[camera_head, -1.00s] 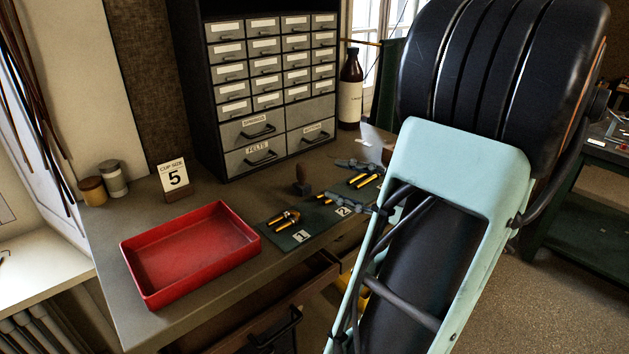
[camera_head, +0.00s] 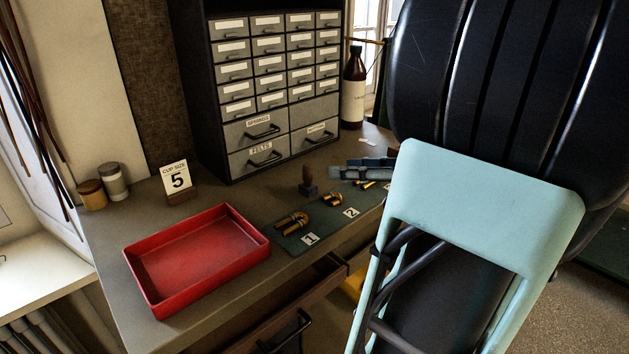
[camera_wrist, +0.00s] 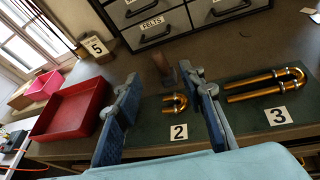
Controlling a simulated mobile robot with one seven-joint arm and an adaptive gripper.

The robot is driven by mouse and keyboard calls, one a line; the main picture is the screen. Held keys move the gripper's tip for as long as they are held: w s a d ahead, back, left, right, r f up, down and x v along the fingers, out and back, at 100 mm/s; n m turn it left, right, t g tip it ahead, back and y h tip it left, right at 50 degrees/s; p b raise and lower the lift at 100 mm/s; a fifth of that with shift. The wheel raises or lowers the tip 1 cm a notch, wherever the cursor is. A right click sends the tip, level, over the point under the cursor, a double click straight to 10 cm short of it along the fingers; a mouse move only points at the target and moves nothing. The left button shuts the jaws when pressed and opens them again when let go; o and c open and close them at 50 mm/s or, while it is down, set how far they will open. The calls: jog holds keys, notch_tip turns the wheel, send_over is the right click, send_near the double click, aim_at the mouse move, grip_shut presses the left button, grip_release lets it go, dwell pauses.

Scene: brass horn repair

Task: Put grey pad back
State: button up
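My gripper (camera_head: 343,168) reaches over the bench in the head view, above the green mat (camera_head: 330,224). In the wrist view its two blue-grey fingers (camera_wrist: 165,78) stand apart with nothing held between them. Past the gap lie a small brass U-shaped tube (camera_wrist: 174,104) and the number 2 card (camera_wrist: 179,132). I cannot pick out a grey pad for certain. A small pale flat piece (camera_head: 367,142) lies on the bench near the brown bottle; its kind is unclear. The grey drawer cabinet has a drawer labelled FELTS (camera_head: 260,157), shut.
An empty red tray (camera_head: 197,262) sits at the front left of the bench. A drawer (camera_head: 310,290) below the bench is open.

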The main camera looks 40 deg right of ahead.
aim_at(311, 167)
jog(key=shift+r+n, duration=0.1)
jog(key=shift+n, duration=0.7)
jog(key=shift+w, duration=0.25)
jog(key=p+x, duration=0.1)
jog(key=x, duration=0.6)
jog(key=p+x, duration=0.1)
jog(key=x, duration=0.1)
jog(key=shift+w+a, duration=0.1)
jog(key=shift+a, duration=0.2)
jog(key=shift+w+a+f, duration=0.1)
jog(key=shift+w+f, duration=0.1)
jog(key=shift+w, duration=0.3)
grip_shut()
